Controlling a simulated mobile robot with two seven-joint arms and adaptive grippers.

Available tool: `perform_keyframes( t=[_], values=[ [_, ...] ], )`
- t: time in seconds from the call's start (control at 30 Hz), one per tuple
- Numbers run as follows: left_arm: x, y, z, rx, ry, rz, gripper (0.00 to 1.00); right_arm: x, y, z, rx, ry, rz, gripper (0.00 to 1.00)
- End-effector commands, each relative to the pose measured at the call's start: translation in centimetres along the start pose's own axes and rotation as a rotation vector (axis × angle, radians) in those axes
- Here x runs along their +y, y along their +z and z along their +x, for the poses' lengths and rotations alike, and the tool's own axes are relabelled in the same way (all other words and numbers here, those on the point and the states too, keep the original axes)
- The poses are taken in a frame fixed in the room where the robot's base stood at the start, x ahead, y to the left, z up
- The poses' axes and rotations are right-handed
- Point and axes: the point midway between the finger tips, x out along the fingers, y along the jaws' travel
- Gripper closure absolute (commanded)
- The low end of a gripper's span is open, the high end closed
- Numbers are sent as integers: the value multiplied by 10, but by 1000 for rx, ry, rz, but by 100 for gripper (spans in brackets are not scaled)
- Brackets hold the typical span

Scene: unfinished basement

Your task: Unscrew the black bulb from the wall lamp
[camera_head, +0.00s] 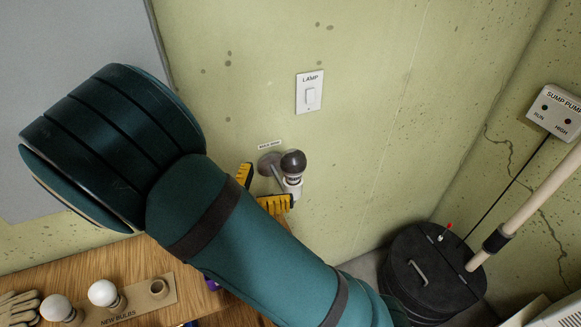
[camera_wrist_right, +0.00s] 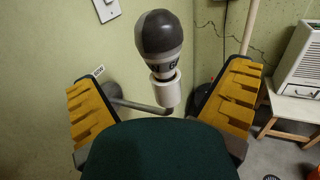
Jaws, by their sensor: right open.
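The black bulb (camera_head: 293,163) sits upright in the white socket of the wall lamp (camera_head: 291,186), whose grey round base is on the wall. In the right wrist view the bulb (camera_wrist_right: 159,38) has a dark glass top and a white collar with dark marks, above the white socket (camera_wrist_right: 166,92). My right gripper (camera_head: 268,187) is open, with yellow ridged finger pads. In the right wrist view its pads stand far apart, one on each side of the lamp, and the bulb is between them in the picture, touching neither. My left gripper is out of view.
A lamp switch (camera_head: 310,92) is on the wall above. On the wooden bench (camera_head: 120,262) are a new bulbs holder (camera_head: 135,304) with white bulbs (camera_head: 103,293) and a glove (camera_head: 18,308). A black lidded sump (camera_head: 432,270) with a pipe stands at right.

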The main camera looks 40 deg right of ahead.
Motion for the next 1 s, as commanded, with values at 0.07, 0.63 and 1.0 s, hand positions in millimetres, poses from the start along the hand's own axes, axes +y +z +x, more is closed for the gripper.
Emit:
perform_keyframes(
  t=[0.07, 0.63, 1.0],
  values=[
    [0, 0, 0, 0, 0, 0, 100, -1, 0, 15, 0, -4, 0, 1],
    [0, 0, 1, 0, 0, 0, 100, -1, 0, 71, 1, -2, 0, 1],
    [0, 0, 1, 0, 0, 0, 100, 0, 0, 71, 1, -1, 0, 53]
  ],
)
